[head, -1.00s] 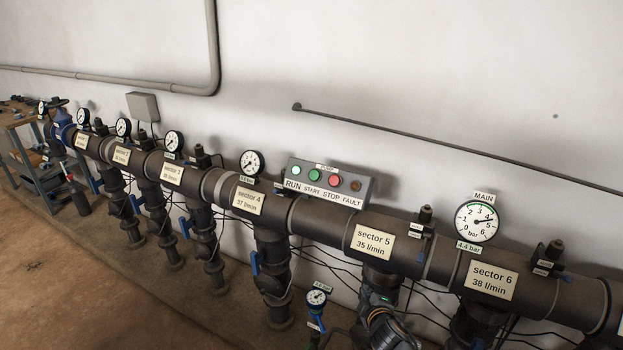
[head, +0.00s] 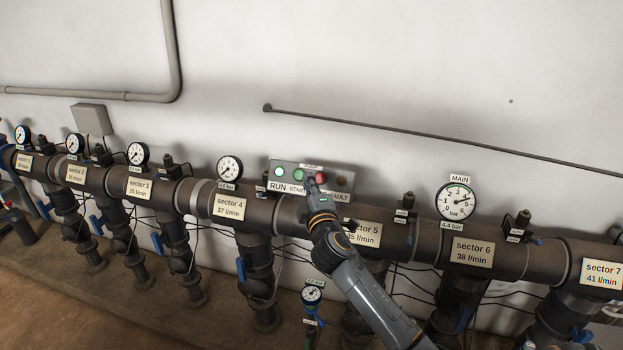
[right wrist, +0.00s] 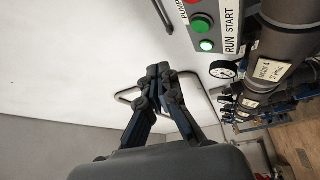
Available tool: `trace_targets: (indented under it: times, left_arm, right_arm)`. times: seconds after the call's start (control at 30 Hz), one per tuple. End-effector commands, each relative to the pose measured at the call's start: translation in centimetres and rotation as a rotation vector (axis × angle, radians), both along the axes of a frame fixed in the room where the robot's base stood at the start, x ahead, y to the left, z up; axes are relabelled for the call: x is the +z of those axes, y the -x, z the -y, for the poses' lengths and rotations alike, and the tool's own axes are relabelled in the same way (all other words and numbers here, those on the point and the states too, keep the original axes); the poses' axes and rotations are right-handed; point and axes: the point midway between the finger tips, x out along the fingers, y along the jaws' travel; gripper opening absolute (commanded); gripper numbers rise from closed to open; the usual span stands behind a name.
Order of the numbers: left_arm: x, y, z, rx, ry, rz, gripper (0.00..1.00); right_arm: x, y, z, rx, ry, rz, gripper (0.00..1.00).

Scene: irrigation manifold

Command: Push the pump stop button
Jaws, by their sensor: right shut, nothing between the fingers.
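The grey pump panel (head: 344,192) sits above the main pipe on the wall side. Its red stop button (head: 321,177) shows just beside the tip of my right gripper (head: 312,187), which partly covers the STOP label. I cannot tell whether they touch. In the right wrist view the gripper fingers (right wrist: 158,72) are shut and empty against the wall. The green start button (right wrist: 201,23) and lit run lamp (right wrist: 206,45) are to their upper right there, and a sliver of the red button (right wrist: 191,2) shows at the top edge. My left gripper is not seen.
The large dark pipe (head: 265,212) runs across below the panel, with sector labels, valves and gauges. The main gauge (head: 457,201) stands right of my arm, the sector 4 gauge (head: 229,169) left of it. The wall above is mostly clear, with a thin rod (head: 400,136).

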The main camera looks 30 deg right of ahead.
Motion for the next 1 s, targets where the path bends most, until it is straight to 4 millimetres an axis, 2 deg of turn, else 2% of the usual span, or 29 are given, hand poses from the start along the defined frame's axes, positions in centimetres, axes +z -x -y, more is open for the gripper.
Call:
trace_targets:
  times: [0.27, 0.43, 0.8, 1.0]
  left_arm:
    - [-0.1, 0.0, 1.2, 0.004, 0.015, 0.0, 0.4]
    - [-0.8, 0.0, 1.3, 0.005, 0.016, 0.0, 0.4]
    - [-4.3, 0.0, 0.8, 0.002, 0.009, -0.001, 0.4]
    - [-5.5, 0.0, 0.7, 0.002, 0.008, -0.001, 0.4]
  right_arm:
    - [-0.1, 0.0, 0.0, 0.0, -0.001, 0.0, 0.0]
    - [-0.7, -0.5, 0.6, 0.001, 0.001, 0.001, 0.0]
    - [-3.4, -3.4, 4.0, -0.001, 0.0, 0.001, 0.0]
    - [-4.3, -4.5, 5.3, 0.0, -0.001, 0.0, 0.0]
